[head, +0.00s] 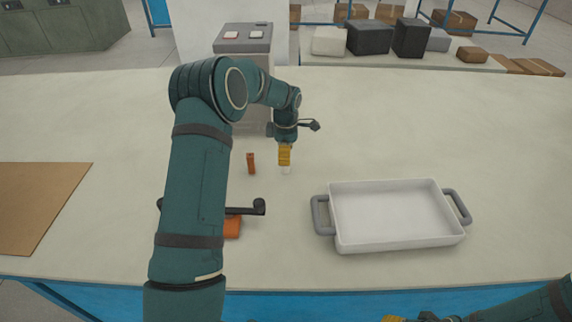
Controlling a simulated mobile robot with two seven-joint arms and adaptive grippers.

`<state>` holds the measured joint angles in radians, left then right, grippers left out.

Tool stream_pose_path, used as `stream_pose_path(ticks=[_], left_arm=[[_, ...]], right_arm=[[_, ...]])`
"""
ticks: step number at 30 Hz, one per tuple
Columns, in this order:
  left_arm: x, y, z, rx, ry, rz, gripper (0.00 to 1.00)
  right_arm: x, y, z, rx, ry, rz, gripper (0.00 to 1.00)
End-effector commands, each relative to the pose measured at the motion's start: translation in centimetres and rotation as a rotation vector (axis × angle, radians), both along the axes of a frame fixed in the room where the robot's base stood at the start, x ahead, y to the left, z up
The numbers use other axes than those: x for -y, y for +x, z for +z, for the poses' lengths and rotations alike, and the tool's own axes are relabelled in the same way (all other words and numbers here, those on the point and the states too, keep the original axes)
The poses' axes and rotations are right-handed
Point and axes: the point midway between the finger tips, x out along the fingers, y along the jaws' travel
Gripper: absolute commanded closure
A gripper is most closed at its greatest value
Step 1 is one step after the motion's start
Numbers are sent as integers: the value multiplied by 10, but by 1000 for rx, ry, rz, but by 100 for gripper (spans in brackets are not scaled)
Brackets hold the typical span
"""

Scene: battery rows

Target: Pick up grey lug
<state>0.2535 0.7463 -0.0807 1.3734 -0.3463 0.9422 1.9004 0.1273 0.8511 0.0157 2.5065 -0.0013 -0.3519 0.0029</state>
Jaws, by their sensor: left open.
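A white tray (396,222) lies on the table right of centre. It has one grey lug (321,215) on its left side and another grey lug (459,206) on its right side. My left gripper (285,162) points down over the table, behind and to the left of the tray, apart from both lugs. Its yellow fingers are open; a small pale patch shows at their tips, and I cannot tell what it is. Only a yellow bit of my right gripper (394,319) shows at the bottom edge, in front of the tray. Its jaws are cut off.
A small upright orange-brown piece (251,163) stands left of my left gripper. A dark bar with a knob (259,207) and an orange block (232,228) are partly hidden by my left arm. A brown board (40,205) lies at left. A grey box (243,45) stands behind.

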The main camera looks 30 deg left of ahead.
Motion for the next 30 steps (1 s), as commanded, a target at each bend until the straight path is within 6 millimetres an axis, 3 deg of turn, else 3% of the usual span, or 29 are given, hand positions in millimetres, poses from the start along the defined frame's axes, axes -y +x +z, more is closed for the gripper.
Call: stream_pose_path(ticks=[1, 6, 13, 18, 30], left_arm=[[-1, 1, -11, -2, -2, 1, 40], [-1, 1, -29, -2, -1, 1, 40], [0, 1, -30, 0, 0, 1, 38], [0, 1, -29, -1, 0, 0, 98], [0, 1, -30, -2, -1, 0, 100]], right_arm=[[0, 1, -4, 1, 0, 0, 53], [0, 1, -7, 3, 0, -1, 53], [0, 1, -7, 4, 0, -1, 53], [0, 1, -7, 4, 0, -1, 53], [0, 1, -7, 3, 0, -1, 53]])
